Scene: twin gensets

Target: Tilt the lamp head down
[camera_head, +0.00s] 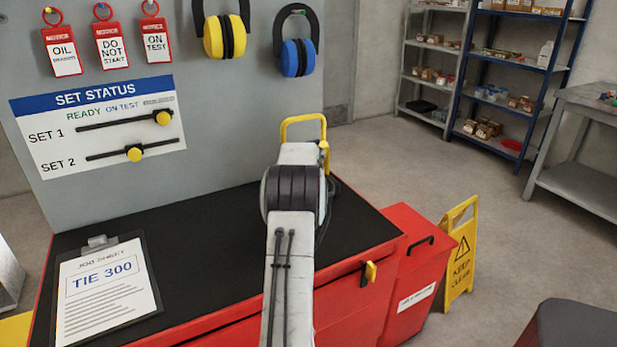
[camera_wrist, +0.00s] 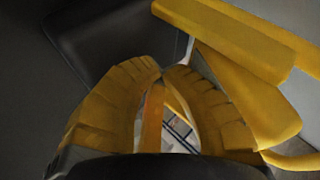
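In the head view a yellow tubular loop (camera_head: 303,122) shows just beyond the end of my arm, above the black bench top; it may belong to the lamp, but I cannot make out a lamp head, as my arm hides what lies there. In the wrist view my gripper (camera_wrist: 164,71) has its yellow ribbed fingers drawn together, tips about touching. Thick yellow bars (camera_wrist: 235,50) lie close beside and beyond the right finger. A dark flat panel (camera_wrist: 110,45) lies beyond the left finger; I cannot tell whether it is the lamp head. An orange-yellow strip shows between the fingers.
A red cabinet with a black top (camera_head: 215,235) carries a clipboard (camera_head: 107,290). A grey board behind holds tags, ear defenders and a status panel (camera_head: 100,120). A red bin (camera_head: 415,275) and yellow floor sign (camera_head: 460,250) stand right. Floor beyond is clear before the shelves.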

